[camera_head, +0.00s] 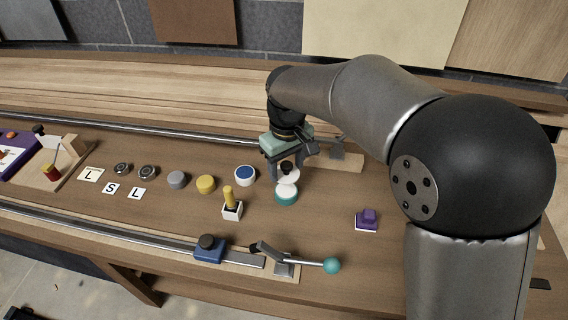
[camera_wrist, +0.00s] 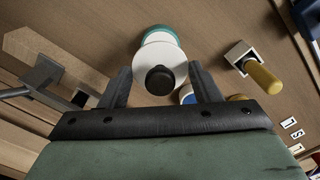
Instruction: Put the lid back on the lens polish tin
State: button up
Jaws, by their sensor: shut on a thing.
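The lid (camera_head: 288,176) is a white disc with a black knob. My gripper (camera_head: 285,168) is shut on it, and the lid looks level. The lens polish tin (camera_head: 286,198), teal with a white top, stands on the bench just below. In the head view the lid appears over the tin with a small gap. In the wrist view the lid (camera_wrist: 140,62) sits between the two fingers of my gripper (camera_wrist: 160,74), knob towards the camera. The lid covers part of the tin (camera_wrist: 158,32), whose teal and white edge shows beyond it.
A blue-and-white tin (camera_head: 245,175), a yellow tin (camera_head: 206,184) and a grey tin (camera_head: 177,180) stand to the left. A yellow-handled stamp (camera_head: 231,205) is near the tin. A purple block (camera_head: 367,219) is at right. A teal-knobbed lever (camera_head: 331,265) lies in front.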

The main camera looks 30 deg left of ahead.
jog(key=shift+f+b, duration=1.65)
jog(key=shift+f, duration=1)
jog(key=shift+f, duration=0.15)
dwell(0.5)
jog(key=o, duration=1.4)
jog(key=shift+o, duration=0.2)
jog(key=shift+r+p, duration=2.7)
jog(key=shift+r, duration=0.85)
grip_shut()
